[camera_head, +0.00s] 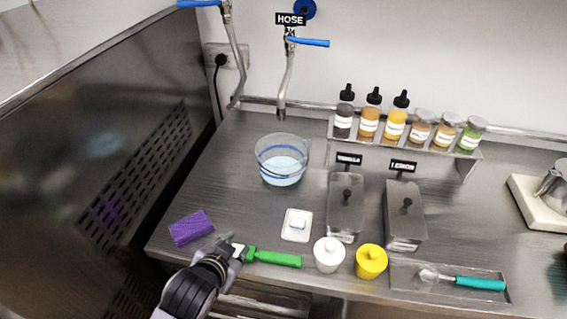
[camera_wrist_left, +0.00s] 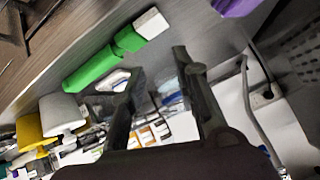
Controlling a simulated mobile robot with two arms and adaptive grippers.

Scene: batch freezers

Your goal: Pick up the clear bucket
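The clear bucket (camera_head: 282,160) stands upright on the steel counter below the hose tap, with pale blue liquid and a blue band showing. My left gripper (camera_head: 228,240) is at the counter's front edge, between the purple sponge and the green-handled tool, well in front of the bucket and apart from it. In the left wrist view my left gripper (camera_wrist_left: 158,65) has its two fingers spread, with nothing clearly held. The bucket is hard to make out there, behind the fingers. My right gripper is not in view.
A purple sponge (camera_head: 191,228), a green-handled tool (camera_head: 272,258), a white tray (camera_head: 297,225), a white tub (camera_head: 328,255) and a yellow tub (camera_head: 371,262) sit near the front edge. Steel containers (camera_head: 345,205) stand right of the bucket. The counter left of the bucket is clear.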

